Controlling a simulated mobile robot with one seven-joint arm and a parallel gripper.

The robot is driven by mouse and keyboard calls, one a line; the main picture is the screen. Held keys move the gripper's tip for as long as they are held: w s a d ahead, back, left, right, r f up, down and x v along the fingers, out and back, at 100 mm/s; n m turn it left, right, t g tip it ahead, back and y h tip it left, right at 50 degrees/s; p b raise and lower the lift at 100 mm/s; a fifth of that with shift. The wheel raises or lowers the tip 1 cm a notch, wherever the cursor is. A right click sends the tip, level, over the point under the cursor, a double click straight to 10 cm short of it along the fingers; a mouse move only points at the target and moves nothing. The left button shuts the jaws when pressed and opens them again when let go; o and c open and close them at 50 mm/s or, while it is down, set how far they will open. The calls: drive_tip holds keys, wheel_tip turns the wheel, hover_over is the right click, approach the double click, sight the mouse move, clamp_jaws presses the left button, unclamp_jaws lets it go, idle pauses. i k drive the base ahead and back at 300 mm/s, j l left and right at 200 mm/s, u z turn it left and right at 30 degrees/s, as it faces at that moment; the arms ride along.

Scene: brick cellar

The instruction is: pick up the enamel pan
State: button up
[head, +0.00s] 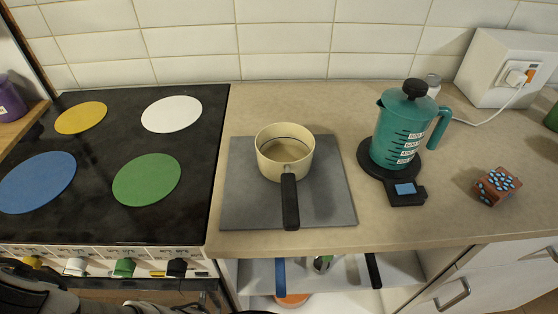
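The cream enamel pan (268,167) stands upright on a grey square mat (246,207) on the beige counter. Its black handle (290,203) points toward the front edge of the counter. The inside that shows looks empty. Part of my arm shows dark at the bottom left corner, in front of the stove. My gripper's fingers do not show in the head view, and nothing of mine touches the pan.
A black stove (105,165) with coloured round plates is on the left. Right of the mat stands a green jug (395,135) on a black base. A patterned block (497,186) and a white socket box (500,68) are farther right.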

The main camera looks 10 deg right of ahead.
sight(285, 151)
drive_tip(key=k+l+u, duration=0.2)
drive_tip(key=k+l, duration=0.55)
drive_tip(key=l, duration=0.1)
